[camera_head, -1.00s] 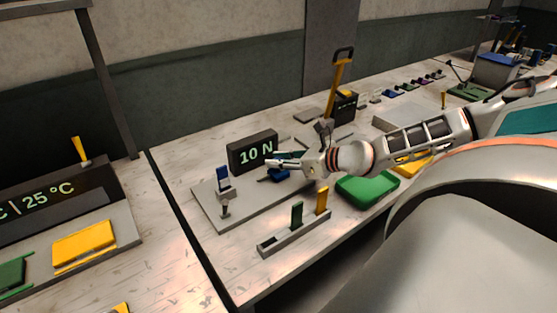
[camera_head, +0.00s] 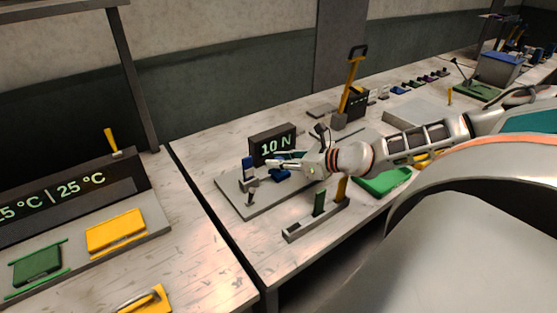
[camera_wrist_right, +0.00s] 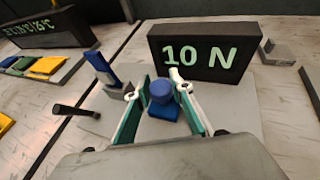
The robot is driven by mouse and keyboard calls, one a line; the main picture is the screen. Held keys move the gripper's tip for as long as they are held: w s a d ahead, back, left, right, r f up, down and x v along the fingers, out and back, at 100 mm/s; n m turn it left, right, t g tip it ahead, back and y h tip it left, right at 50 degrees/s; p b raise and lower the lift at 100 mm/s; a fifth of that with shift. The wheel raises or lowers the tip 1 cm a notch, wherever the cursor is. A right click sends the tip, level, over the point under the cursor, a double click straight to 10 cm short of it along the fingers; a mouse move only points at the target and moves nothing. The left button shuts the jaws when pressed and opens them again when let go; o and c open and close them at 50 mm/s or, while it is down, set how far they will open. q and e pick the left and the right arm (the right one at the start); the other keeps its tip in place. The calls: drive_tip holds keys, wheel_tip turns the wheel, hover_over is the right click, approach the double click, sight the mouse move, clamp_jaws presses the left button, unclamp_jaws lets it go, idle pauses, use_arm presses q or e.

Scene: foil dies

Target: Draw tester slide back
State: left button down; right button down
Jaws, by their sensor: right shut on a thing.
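The tester has a grey base plate (camera_head: 238,203) and a black display (camera_head: 272,145) reading 10 N. A blue-topped post (camera_head: 248,170) stands at the plate's left end. The slide with its round blue knob (camera_wrist_right: 161,92) sits on the plate in front of the display. My right gripper (camera_head: 270,163) reaches in from the right. In the right wrist view its fingers lie on both sides of the knob, shut on it. The fingers partly hide the slide in the head view. My left gripper is not in view.
A grey rack (camera_head: 318,220) with a green and a yellow upright piece stands in front. A green tray (camera_head: 383,182) lies below my right arm. A yellow-handled press (camera_head: 352,85) stands behind. A gap separates this table from the left bench with its 25 °C unit (camera_head: 75,195).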

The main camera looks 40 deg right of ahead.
drive_tip(key=shift+s+a+f, duration=0.1)
drive_tip(key=shift+a, duration=0.1)
drive_tip(key=c, duration=2.1)
unclamp_jaws()
drive_tip(key=o, duration=0.3)
drive_tip(key=shift+a, duration=0.15)
drive_tip(key=shift+o, duration=0.2)
drive_tip(key=shift+r, duration=0.3)
wheel_tip(320, 180, up, 10)
drive_tip(key=shift+f, duration=0.25)
